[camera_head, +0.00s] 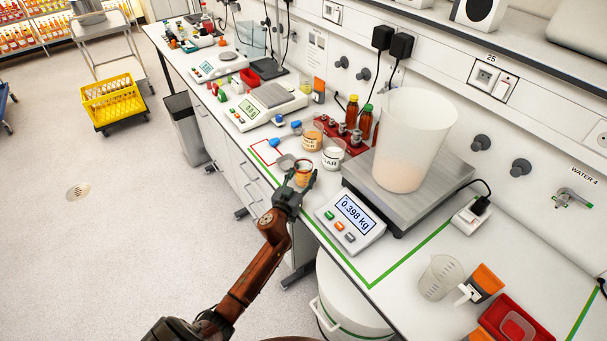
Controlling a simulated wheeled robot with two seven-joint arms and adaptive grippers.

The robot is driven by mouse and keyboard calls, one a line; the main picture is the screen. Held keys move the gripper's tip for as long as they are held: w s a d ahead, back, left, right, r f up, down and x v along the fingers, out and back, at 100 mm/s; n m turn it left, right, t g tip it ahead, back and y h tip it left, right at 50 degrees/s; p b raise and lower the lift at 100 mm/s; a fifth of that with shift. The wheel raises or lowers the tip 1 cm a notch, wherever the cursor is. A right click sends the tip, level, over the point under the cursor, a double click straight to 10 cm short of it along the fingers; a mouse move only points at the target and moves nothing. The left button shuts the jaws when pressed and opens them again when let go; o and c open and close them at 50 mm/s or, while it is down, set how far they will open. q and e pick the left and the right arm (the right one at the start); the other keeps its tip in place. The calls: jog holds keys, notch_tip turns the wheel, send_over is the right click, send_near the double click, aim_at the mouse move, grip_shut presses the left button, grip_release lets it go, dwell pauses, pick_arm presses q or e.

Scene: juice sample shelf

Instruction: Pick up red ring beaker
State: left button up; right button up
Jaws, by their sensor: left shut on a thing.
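The small beaker with a red ring (303,168) stands at the front of the lab bench, near its edge. My left gripper (303,183) reaches in from the front and is shut on this beaker, with a finger on each side of it. The fingers hide the lower part of the beaker, so I cannot tell whether it still touches the bench. My right gripper is not in view.
Two labelled beakers, one with tan powder (312,138) and one marked sugar (333,154), stand close behind. A platform scale (430,196) with a large white container (412,140) is to the right. Its display (351,214) reads 0.398 kg. A red bottle rack (345,141) stands farther back.

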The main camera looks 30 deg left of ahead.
aim_at(300, 172)
pick_arm(q)
jog(key=r, duration=0.1)
jog(key=r+p, duration=0.1)
jog(key=r, duration=0.2)
jog(key=shift+s+d+p, duration=0.15)
jog(key=shift+s+p, duration=0.1)
jog(key=shift+p, duration=0.05)
jog(key=s+d+r+p, duration=0.2)
jog(key=s+d+r, duration=0.5)
jog(key=s, duration=0.4)
jog(key=shift+s+r+p, duration=0.15)
jog(key=shift+r+p, duration=0.25)
jog(key=shift+r, duration=0.5)
jog(key=shift+d, duration=0.1)
